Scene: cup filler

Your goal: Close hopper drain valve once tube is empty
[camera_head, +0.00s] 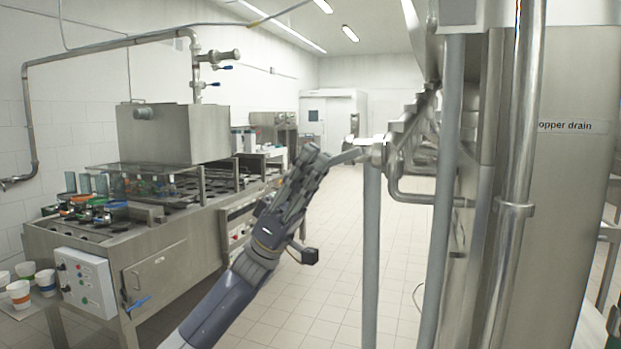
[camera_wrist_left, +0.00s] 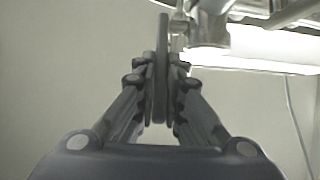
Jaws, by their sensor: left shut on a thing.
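My left gripper (camera_head: 312,158) reaches up from the bottom left in the head view. Its fingers are shut on a thin grey valve handle (camera_head: 345,157), which sticks out to the left from the pipework. In the left wrist view the fingers (camera_wrist_left: 161,85) clamp the dark, narrow handle (camera_wrist_left: 162,40) from both sides. The handle meets the valve body (camera_head: 372,152) on the steel pipes. A label ending in "opper drain" (camera_head: 565,126) is on the steel cabinet at the right. The tube's contents cannot be seen. My right gripper is not in view.
Vertical grey posts (camera_head: 370,260) and a bent steel pipe (camera_head: 415,195) stand close to the right of the gripper. At the left is a steel filling machine (camera_head: 172,135) with a control box (camera_head: 85,283) and several cups. The tiled floor (camera_head: 325,290) between is clear.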

